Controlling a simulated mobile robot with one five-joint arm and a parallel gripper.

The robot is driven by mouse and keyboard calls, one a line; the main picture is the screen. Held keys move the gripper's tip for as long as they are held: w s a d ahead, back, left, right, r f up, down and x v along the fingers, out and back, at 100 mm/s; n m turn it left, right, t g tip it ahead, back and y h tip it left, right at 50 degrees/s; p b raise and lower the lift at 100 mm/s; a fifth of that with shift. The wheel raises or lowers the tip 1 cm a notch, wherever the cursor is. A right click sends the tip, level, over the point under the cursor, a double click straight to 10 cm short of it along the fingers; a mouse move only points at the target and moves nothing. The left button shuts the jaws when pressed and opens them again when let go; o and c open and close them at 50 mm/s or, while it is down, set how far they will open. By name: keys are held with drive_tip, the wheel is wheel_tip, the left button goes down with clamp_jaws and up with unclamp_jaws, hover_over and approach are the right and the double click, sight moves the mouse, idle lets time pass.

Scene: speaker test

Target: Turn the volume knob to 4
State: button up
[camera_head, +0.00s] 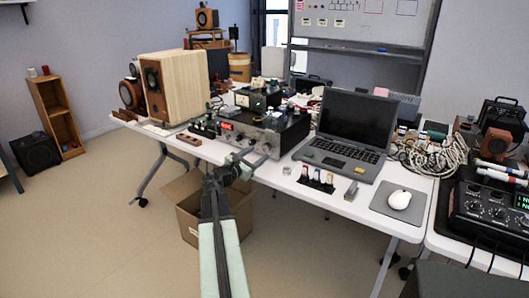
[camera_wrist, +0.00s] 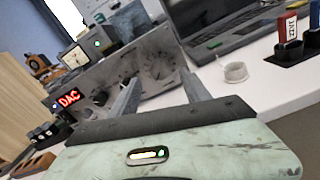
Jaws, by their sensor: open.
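A grey audio unit (camera_head: 268,138) with a lit red display stands on the white table. In the wrist view, the unit's front panel (camera_wrist: 122,78) shows tilted, its red display (camera_wrist: 68,98) reading DAC. A large round dial or knob (camera_wrist: 158,68) is on the panel's right part; its pointer and numbers are too blurred to read. My gripper (camera_head: 246,161) is in front of the unit. In the wrist view my gripper (camera_wrist: 160,80) is open, its two fingers on either side of the dial's outline, with nothing held. I cannot tell whether they touch it.
A laptop (camera_head: 355,130) stands to the right of the unit, with a small white ring (camera_wrist: 235,72) near it. A wooden speaker (camera_head: 175,87) and a meter box (camera_head: 257,98) are close by. An open cardboard box (camera_head: 190,222) is on the floor below. A mouse (camera_head: 399,199) lies farther right.

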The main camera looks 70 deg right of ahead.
sight(265, 148)
drive_tip(key=x, duration=0.5)
drive_tip(key=shift+d, duration=0.2)
clamp_jaws()
drive_tip(key=shift+m, duration=0.3)
